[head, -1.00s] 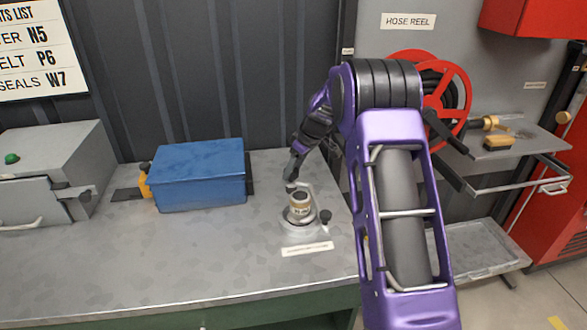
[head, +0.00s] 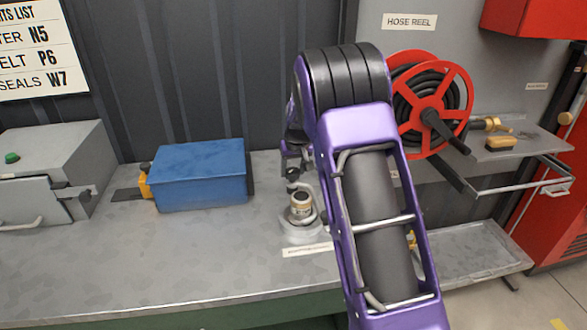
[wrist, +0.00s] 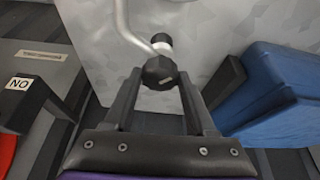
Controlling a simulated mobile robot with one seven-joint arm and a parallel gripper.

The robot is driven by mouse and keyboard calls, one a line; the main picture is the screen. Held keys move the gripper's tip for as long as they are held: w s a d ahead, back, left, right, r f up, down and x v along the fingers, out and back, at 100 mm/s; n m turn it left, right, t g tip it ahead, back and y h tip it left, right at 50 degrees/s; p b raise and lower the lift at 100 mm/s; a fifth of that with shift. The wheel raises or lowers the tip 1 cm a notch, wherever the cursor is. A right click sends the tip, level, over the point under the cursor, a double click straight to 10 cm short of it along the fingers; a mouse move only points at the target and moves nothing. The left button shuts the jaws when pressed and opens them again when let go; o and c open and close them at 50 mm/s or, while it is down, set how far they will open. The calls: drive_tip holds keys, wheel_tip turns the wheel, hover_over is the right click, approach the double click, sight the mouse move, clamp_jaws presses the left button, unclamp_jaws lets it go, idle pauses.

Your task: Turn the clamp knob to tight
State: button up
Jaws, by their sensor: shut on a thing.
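The clamp stand (head: 300,229) is on the bench, with a pale, dark-topped cylinder (head: 300,204) upright in it. In the wrist view the black faceted clamp knob (wrist: 160,72) lies between the fingertips of my gripper (wrist: 160,78), which is shut on it. A bent metal rod (wrist: 125,25) runs down toward the knob, and a short white part shows just beyond it. My arm also covers the right edge of the stand.
A blue box (head: 200,176) stands left of the clamp, beside my gripper in the wrist view (wrist: 275,95). A grey cabinet (head: 50,165) is far left. A red hose reel (head: 432,105) is on the right. The front bench top (head: 150,265) is clear.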

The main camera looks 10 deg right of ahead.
drive_tip(key=m, duration=0.2)
drive_tip(key=m+h, duration=0.2)
drive_tip(key=m, duration=0.1)
drive_tip(key=shift+a+m, duration=0.25)
drive_tip(key=shift+m, duration=0.05)
drive_tip(key=m+g+h, duration=0.1)
drive_tip(key=m, duration=0.1)
drive_tip(key=m+h, duration=0.1)
drive_tip(key=m, duration=0.2)
drive_tip(key=shift+w+a+g, duration=0.15)
drive_tip(key=shift+w+g, duration=0.05)
drive_tip(key=shift+g, duration=0.2)
drive_tip(key=m+g, duration=0.1)
drive_tip(key=m, duration=0.2)
drive_tip(key=m+g+h, duration=0.1)
drive_tip(key=m, duration=0.2)
drive_tip(key=shift+w+m, duration=0.2)
drive_tip(key=shift+m, duration=0.2)
drive_tip(key=m+g, duration=0.2)
drive_tip(key=m, duration=0.3)
drive_tip(key=shift+w+m, duration=0.15)
drive_tip(key=shift+m, duration=0.15)
drive_tip(key=shift+y, duration=0.3)
drive_tip(key=o, duration=1.4)
drive_tip(key=shift+c, duration=0.2)
drive_tip(key=shift+r, duration=0.1)
